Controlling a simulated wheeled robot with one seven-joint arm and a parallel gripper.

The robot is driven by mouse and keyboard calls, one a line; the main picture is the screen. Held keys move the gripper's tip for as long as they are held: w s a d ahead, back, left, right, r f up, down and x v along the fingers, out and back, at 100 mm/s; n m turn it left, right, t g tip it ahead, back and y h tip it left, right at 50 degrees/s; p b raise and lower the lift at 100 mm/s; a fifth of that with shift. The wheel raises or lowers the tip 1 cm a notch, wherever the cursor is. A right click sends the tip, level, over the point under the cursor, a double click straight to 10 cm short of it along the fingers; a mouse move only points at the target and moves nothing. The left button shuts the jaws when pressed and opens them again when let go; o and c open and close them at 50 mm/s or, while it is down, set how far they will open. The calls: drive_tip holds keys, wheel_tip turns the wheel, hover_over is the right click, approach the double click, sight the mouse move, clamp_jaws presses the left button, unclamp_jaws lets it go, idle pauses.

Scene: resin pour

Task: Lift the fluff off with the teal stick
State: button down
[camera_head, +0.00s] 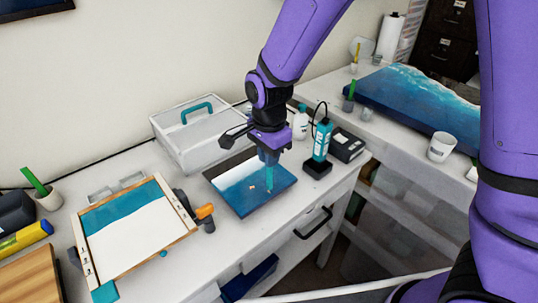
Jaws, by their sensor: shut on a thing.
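My gripper (268,157) is shut on the teal stick (269,178), which points down over the small resin panel. The panel (233,203) is blue with a white band and lies on the white worktop. The stick's lower end is at or just above the panel's right half; I cannot tell whether it touches. A tiny orange-pink speck (252,187) shows on the panel left of the stick; it may be the fluff, but it is too small to be sure.
A clear bin with a teal handle (197,134) stands behind the panel. A teal torch-like device (321,140) on a black base stands close to the right. A framed teal and white board (133,237) and an orange-tipped tool (204,212) lie left. The worktop's front edge is near the panel.

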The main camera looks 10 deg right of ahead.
drive_tip(key=shift+f, duration=0.45)
idle(0.6)
drive_tip(key=shift+r, duration=3)
